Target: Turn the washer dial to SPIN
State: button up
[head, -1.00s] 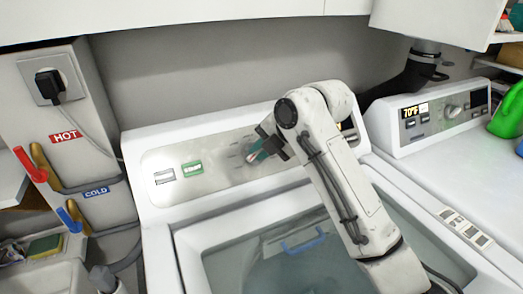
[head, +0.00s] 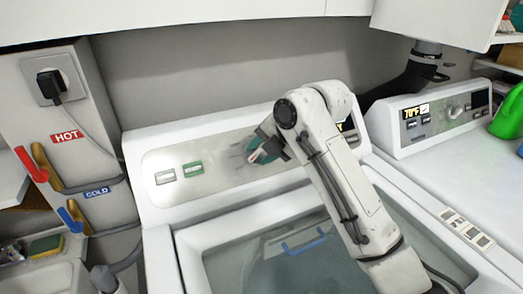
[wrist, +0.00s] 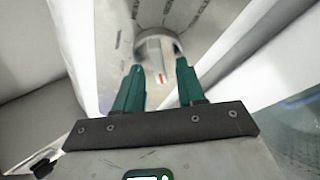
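The washer dial (wrist: 158,44) is a pale round knob with a raised grip bar and a red mark, on the washer's control panel (head: 222,172). Printed words ring it, blurred and partly cut off, so I cannot read its setting. My gripper (wrist: 160,66) is at the dial, with one green finger on each side of the grip bar. The fingers are apart, and gaps show between them and the bar. In the head view my gripper (head: 256,157) is against the panel and hides most of the dial.
The washer's lid (head: 265,245) lies below the panel. A second machine (head: 425,122) stands to the right. Red and blue taps are on the left wall by a socket with a black plug (head: 49,84). White cupboards hang above.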

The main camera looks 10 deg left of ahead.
jog(key=v, duration=1)
jog(key=shift+d+r+b, duration=0.2)
jog(key=shift+r+b, duration=0.15)
jog(key=shift+d, duration=0.1)
